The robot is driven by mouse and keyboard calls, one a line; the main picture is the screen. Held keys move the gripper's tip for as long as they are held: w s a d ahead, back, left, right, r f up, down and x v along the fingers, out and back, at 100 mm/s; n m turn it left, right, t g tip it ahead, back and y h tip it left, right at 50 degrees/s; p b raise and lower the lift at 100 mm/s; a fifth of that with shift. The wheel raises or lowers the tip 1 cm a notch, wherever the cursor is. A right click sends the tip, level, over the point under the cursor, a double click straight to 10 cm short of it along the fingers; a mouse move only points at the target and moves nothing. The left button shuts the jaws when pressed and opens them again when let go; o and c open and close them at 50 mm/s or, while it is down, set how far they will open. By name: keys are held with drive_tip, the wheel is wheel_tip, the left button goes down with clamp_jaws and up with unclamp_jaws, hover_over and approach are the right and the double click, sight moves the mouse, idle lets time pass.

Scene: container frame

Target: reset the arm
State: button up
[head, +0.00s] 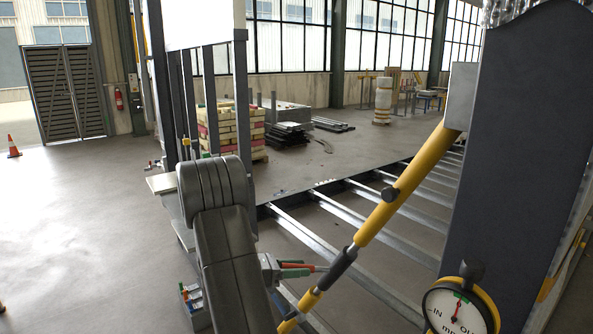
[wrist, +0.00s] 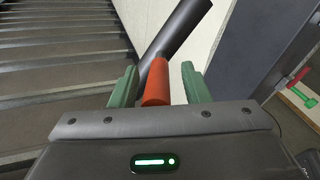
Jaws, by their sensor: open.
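My arm reaches up from the bottom of the head view, bends at a dark elbow and comes down to my gripper (head: 290,269), partly hidden behind the forearm. In the wrist view my gripper (wrist: 160,88) shows two green fingers standing apart. An orange cylinder (wrist: 156,82) joined to a dark grey tube (wrist: 183,27) shows between them, with a gap on each side. I cannot tell how far beyond the fingertips it lies. In the head view a red-orange piece (head: 308,267) shows beside the green fingers.
A yellow and black diagonal brace (head: 390,200) runs up to a dark post (head: 520,150) at right, close to my gripper. A round dial gauge (head: 460,306) sits low at right. Steel cross-members (head: 375,222) lie behind. Open floor (head: 80,230) is at left, with a traffic cone (head: 13,147).

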drive_tip(key=shift+s+f+n+t+b, duration=0.3)
drive_tip(key=shift+s+n+t+b, duration=0.15)
drive_tip(key=shift+t, duration=0.35)
drive_tip(key=shift+s+r, duration=0.1)
drive_tip(key=shift+s, duration=0.05)
